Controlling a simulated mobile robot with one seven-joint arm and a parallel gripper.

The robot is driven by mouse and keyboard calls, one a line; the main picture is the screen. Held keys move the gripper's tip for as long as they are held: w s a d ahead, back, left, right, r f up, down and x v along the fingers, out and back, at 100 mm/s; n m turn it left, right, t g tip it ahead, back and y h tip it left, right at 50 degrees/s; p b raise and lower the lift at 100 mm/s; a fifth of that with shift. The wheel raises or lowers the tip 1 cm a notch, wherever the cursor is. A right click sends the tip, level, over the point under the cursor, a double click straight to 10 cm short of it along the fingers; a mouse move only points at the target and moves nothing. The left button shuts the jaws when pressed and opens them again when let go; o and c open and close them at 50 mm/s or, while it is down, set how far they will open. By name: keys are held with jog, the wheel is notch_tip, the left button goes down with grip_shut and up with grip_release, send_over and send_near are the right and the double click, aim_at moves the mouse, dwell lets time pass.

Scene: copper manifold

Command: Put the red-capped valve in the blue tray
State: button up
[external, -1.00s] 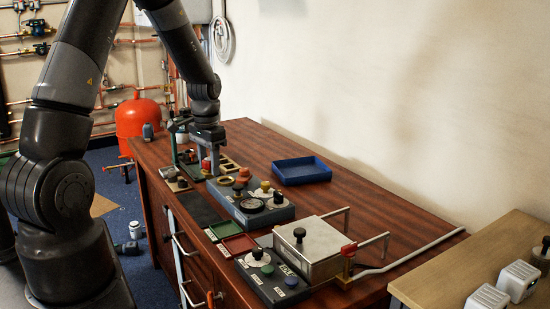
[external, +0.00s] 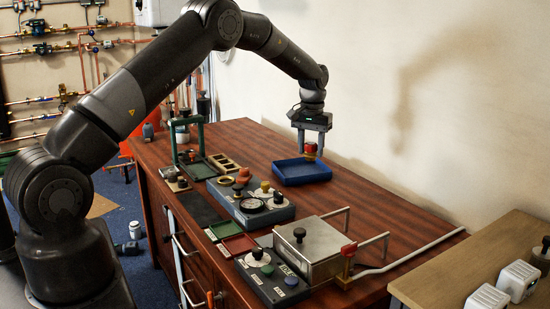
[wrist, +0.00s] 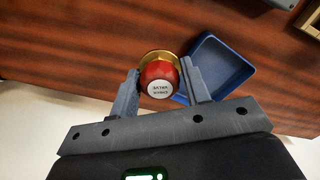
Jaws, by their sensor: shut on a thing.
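The red-capped valve (external: 311,151) has a red cap, a brass body and a pale label on top. My gripper (external: 313,143) is shut on it and holds it in the air over the back right part of the blue tray (external: 303,174). In the wrist view the valve (wrist: 158,82) sits between the two fingers of my gripper (wrist: 163,88), with its label facing the camera. The blue tray (wrist: 238,62) shows beside and beyond the right finger, partly hidden by it. The tray looks empty where it is visible.
A grey panel with knobs (external: 262,214) stands left of the tray, and a green press-like frame (external: 202,148) is further back. A metal box with rails (external: 310,250) is at the front. Bare wood lies right of the tray, with the wall behind.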

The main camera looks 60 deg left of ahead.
aim_at(301, 171)
jog(key=shift+w+d+f, duration=0.1)
jog(key=shift+w+d, duration=0.35)
jog(key=shift+w, duration=0.35)
jog(key=a+f, duration=0.2)
jog(key=a, duration=0.1)
jog(key=w+a+f, duration=0.1)
jog(key=a+f, duration=0.1)
jog(key=a, duration=0.2)
jog(key=a+f, duration=0.2)
jog(key=a, duration=0.2)
jog(key=shift+w+f, duration=0.3)
jog(key=shift+f, duration=0.1)
jog(key=shift+a+f, duration=0.1)
jog(key=shift+f, duration=1.9)
jog(key=shift+f, duration=0.1)
jog(key=shift+f, duration=0.1)
jog(key=o, duration=0.7)
jog(key=shift+o, duration=0.2)
